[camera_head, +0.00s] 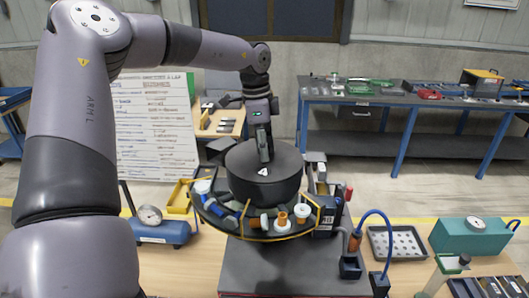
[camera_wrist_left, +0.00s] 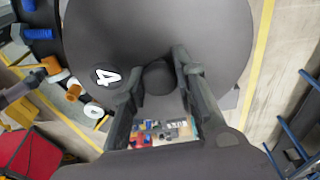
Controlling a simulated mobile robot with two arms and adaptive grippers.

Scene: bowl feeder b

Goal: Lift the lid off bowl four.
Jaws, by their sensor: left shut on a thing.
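A dark grey round lid (camera_head: 279,163) with a white 4 on its top sits level at the middle of the bowl feeder. It fills much of the left wrist view (camera_wrist_left: 205,25), where its round knob (camera_wrist_left: 157,80) shows between the fingers. My left gripper (camera_head: 265,156) comes down from above and is shut on the knob; its fingers also show in the left wrist view (camera_wrist_left: 158,68). The dark wall (camera_head: 266,191) below the lid's top is visible, but I cannot tell a gap between lid and bowl. The bowl's inside is hidden. My right gripper is not in view.
A ring tray (camera_head: 297,233) with orange, white and blue parts surrounds the bowl. A pressure gauge on a blue tank (camera_head: 162,231) stands left. A perforated tray (camera_head: 397,243) and a teal box (camera_head: 470,236) stand right. A blue hose (camera_head: 377,213) arches nearby.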

